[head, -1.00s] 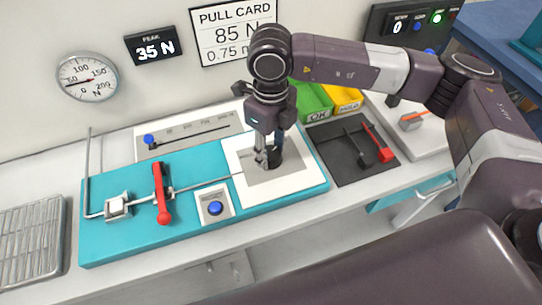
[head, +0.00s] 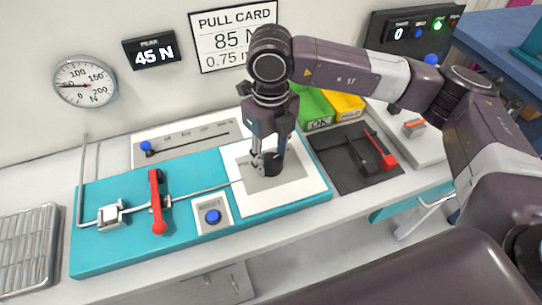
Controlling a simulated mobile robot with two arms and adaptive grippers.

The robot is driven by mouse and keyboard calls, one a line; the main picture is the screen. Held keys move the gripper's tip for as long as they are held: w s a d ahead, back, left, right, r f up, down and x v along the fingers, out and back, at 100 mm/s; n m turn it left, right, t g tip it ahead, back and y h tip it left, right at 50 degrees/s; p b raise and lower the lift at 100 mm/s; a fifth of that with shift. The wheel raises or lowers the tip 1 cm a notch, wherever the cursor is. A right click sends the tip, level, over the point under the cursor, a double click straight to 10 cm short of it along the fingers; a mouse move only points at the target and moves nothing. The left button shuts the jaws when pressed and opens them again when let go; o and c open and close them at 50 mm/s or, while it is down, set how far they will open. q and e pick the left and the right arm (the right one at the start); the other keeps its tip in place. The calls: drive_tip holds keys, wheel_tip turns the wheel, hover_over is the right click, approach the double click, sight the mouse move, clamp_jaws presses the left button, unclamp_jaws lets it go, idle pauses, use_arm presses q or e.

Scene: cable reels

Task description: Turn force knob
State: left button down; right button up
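The force knob (head: 270,168) is a dark round knob on the grey and white panel at the right end of the teal fixture (head: 140,256). My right gripper (head: 264,158) comes down from above with its fingers around the knob and looks shut on it. The fingers and wrist hide part of the knob. The peak display (head: 152,50) on the wall reads 45 N. A round force gauge (head: 85,82) hangs to its left. My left gripper is not in view.
A red lever (head: 156,200) and a blue button (head: 213,216) are on the fixture, left of my gripper. A dark tray (head: 340,172) with a red-handled piece and the green (head: 315,105) and yellow (head: 345,103) bins stand to the right. A wire rack (head: 25,250) lies at far left.

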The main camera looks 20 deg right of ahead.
sight(271, 160)
drive_tip(key=o, duration=0.4)
drive_tip(key=shift+r, duration=0.1)
wheel_tip(271, 160, up, 12)
drive_tip(key=shift+f, duration=0.1)
idle(0.6)
